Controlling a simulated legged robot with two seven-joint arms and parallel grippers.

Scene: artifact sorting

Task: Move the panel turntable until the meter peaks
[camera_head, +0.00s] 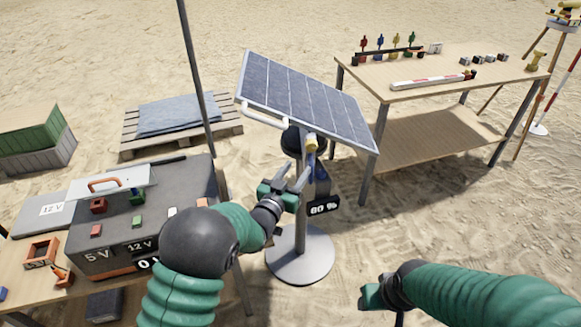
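The solar panel (305,98) is tilted on a stand with a round grey base (301,262). A white bar handle (262,116) sticks out from its left edge. A dark meter (324,206) on the stand reads what looks like 80 %. A yellow part (311,145) sits under the panel's lower edge. My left gripper (297,168) is just in front of the stand, below the panel. Its two grey fingers look apart, with the tips near the yellow part; I cannot tell whether they touch it. My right gripper (370,294) is low at the right of the base, its fingers mostly hidden.
A table (445,85) with small figures, blocks and a red-and-white bar stands at the back right. A workbench with a dark 5 V / 12 V box (150,215) is at the left. A pole (196,75) rises beside the pallet (215,130).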

